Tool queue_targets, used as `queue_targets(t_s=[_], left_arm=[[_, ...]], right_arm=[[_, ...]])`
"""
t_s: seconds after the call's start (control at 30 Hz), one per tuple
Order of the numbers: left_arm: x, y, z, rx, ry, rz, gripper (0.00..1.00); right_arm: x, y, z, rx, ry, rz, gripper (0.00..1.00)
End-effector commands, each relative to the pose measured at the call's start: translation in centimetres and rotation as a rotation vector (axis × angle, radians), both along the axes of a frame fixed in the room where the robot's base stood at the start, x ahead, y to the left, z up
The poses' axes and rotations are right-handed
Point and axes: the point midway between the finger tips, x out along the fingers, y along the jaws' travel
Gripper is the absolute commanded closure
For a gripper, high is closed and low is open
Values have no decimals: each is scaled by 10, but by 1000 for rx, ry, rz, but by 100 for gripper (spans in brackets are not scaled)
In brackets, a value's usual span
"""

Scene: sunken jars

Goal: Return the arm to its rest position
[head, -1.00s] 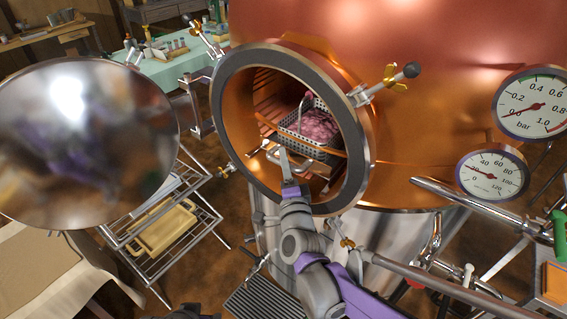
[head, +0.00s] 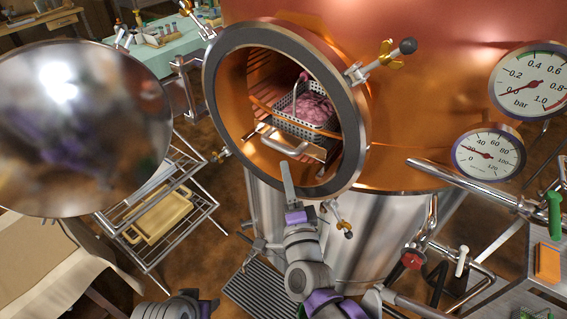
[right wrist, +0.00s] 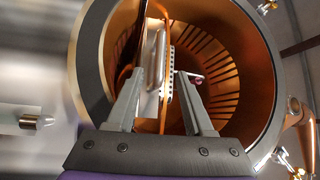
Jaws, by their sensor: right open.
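My right gripper (head: 287,185) is in the lower middle of the head view, just outside the round opening of the copper vessel (head: 430,110). Its jaws are open and empty; the right wrist view shows both fingers (right wrist: 158,76) apart, pointing into the opening. A perforated metal basket (head: 290,128) with pink contents (head: 314,108) sits inside the vessel. A silver bar handle (head: 283,146) is in front of it, apart from my fingers in the head view. My left gripper (head: 185,306) shows only partly at the bottom edge; its jaws cannot be made out.
The round polished door (head: 80,140) stands open at left. A wire rack (head: 190,220) with a yellow tray (head: 158,216) is below it. Clamp knobs (head: 407,47) stick out around the rim (head: 212,100). Pipes (head: 470,183) and gauges (head: 488,155) are at right.

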Motion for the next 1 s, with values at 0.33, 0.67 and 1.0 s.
queue_targets(t_s=[0.33,0.67,1.0], left_arm=[[0,0,0,0,0,0,43],[0,0,0,0,0,0,43],[5,0,25,0,-10,0,43]], right_arm=[[-9,-2,-1,-1,0,-1,48],[-9,-2,-1,-12,5,3,48],[-49,-39,-47,-699,291,202,48]])
